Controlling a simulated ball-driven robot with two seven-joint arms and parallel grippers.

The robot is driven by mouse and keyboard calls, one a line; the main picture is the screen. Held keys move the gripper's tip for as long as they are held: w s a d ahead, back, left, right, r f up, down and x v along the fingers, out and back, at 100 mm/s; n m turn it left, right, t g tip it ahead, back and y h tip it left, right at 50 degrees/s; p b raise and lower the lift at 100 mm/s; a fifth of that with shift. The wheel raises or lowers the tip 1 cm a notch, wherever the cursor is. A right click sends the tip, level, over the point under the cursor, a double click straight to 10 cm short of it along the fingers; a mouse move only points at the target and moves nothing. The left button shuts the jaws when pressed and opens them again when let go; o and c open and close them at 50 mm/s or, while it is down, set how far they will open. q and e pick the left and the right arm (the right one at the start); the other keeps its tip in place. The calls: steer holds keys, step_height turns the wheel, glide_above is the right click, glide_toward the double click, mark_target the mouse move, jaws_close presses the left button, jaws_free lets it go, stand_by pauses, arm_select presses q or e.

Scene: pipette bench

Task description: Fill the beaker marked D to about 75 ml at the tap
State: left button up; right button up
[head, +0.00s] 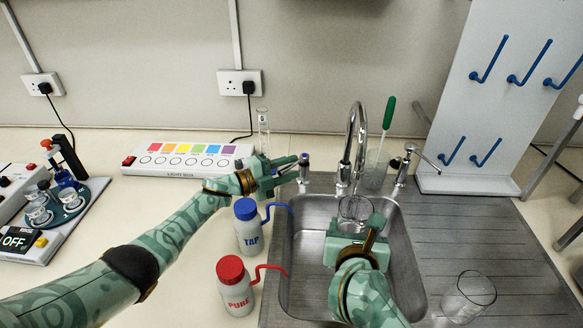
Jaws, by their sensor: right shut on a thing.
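A clear glass beaker (355,207) is under the tap spout, over the sink; my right gripper (358,224) is shut on it. I cannot read a letter on the beaker or tell whether it holds water. The chrome tap (346,165) curves over the back of the sink (412,262). Its left handle (304,166) has a blue top, and its right lever (403,165) stands at the right. My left gripper (294,170) looks open, with its two fingers apart, close beside the left handle. I cannot tell if it touches.
Another glass (469,297) stands on the draining board (490,245). A green-handled brush (388,115) stands in a glass behind the sink. A light box (186,160) is at the back left.

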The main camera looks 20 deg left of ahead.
arm_select(q)
steer(key=shift+w+d, duration=0.3)
steer(key=shift+d, duration=0.1)
jaws_close()
steer(key=shift+s+d+n+t+y, duration=0.15)
steer(key=shift+d+n+t+y, duration=0.25)
steer(key=shift+n+t+y, duration=0.4)
jaws_free()
steer(key=v, duration=1.2)
